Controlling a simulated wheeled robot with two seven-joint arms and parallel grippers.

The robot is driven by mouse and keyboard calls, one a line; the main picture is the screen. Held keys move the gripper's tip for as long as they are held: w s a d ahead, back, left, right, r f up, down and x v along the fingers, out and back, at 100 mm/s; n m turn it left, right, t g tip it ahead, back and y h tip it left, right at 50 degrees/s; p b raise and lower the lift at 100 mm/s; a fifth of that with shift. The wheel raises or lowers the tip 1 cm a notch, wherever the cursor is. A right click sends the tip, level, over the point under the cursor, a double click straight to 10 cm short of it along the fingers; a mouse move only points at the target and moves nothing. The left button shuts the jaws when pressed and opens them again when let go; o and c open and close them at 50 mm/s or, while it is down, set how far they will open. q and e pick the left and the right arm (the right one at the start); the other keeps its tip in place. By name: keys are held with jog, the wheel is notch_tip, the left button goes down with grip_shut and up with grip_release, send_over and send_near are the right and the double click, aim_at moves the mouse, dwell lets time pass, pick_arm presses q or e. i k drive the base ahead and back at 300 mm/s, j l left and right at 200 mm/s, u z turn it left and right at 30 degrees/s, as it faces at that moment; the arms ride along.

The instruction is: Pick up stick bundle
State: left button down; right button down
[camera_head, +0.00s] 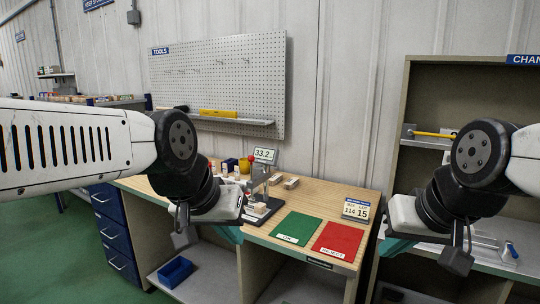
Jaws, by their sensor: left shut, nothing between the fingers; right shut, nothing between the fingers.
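My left gripper (230,234) hangs in front of the workbench's left half, with its fingers pointing down. It is shut and holds nothing. My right gripper (399,246) hangs to the right of the workbench, in front of the cabinet side, and is shut and empty. No stick bundle can be made out for certain. Several small pale blocks or bundles (291,182) lie at the back of the wooden workbench (325,196), too small to identify. My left arm and gripper hide part of the bench's left side.
A device with a "33.2" display (265,155) stands on the bench. A blue bin (175,272) sits on the lower shelf. A cabinet (425,90) stands right.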

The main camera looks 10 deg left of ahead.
aim_at(255, 207)
jog(key=z, duration=0.35)
jog(key=j+z, duration=0.35)
jog(key=j, duration=0.15)
jog(key=j+z, duration=0.35)
jog(key=j, duration=0.2)
jog(key=j+z, duration=0.25)
jog(key=j, duration=2.05)
jog(key=i+j, duration=0.2)
